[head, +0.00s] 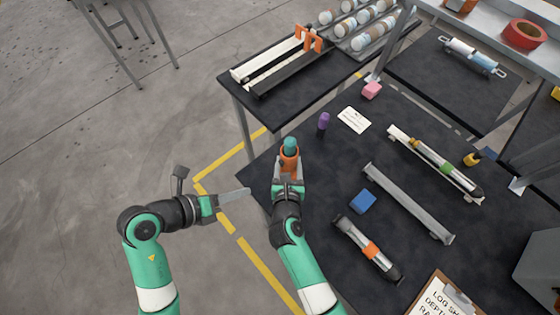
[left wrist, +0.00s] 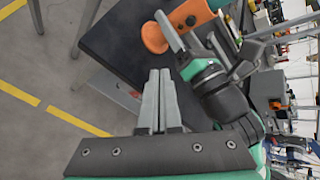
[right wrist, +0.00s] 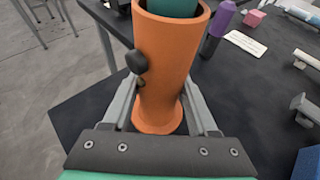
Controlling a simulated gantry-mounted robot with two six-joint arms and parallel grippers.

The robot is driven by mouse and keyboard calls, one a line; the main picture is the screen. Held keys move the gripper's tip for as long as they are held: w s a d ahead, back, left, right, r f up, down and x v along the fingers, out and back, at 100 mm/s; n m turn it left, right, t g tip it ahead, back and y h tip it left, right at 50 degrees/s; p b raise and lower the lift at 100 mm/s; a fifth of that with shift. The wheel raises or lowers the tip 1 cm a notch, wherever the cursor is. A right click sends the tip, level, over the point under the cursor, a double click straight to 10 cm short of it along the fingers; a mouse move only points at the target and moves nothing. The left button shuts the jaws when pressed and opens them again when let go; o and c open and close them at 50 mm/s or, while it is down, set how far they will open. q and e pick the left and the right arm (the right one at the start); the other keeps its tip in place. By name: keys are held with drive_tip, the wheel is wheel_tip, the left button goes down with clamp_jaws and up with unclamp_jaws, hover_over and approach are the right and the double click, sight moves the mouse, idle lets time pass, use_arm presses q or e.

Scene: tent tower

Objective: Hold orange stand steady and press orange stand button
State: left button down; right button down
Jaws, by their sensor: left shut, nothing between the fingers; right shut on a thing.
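The orange stand (head: 290,158) stands upright near the left corner of the dark table, with a teal piece (head: 290,143) in its top. In the right wrist view the orange stand (right wrist: 168,70) fills the middle, with a dark round button (right wrist: 136,61) on its left side. My right gripper (head: 288,180) is shut on the stand, a finger on each side. My left gripper (head: 248,191) is shut and empty, left of the stand and apart from it, near the table edge. In the left wrist view its fingertips (left wrist: 159,75) are together, and the stand (left wrist: 180,22) shows above, partly cut off.
Open floor lies left of the table.

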sight(281, 163)
use_arm(q)
drive_tip(key=w+d, duration=0.6)
drive_tip(key=shift+w, duration=0.2)
idle(0.4)
drive_tip(key=shift+w+d, duration=0.1)
drive_tip(key=shift+d, duration=0.05)
idle(1.8)
drive_tip(key=shift+w+d, duration=0.2)
drive_tip(key=shift+w+d, duration=0.3)
drive_tip(key=shift+w, duration=0.05)
idle(1.0)
drive_tip(key=shift+s+a, duration=0.6)
drive_tip(key=shift+s, duration=0.1)
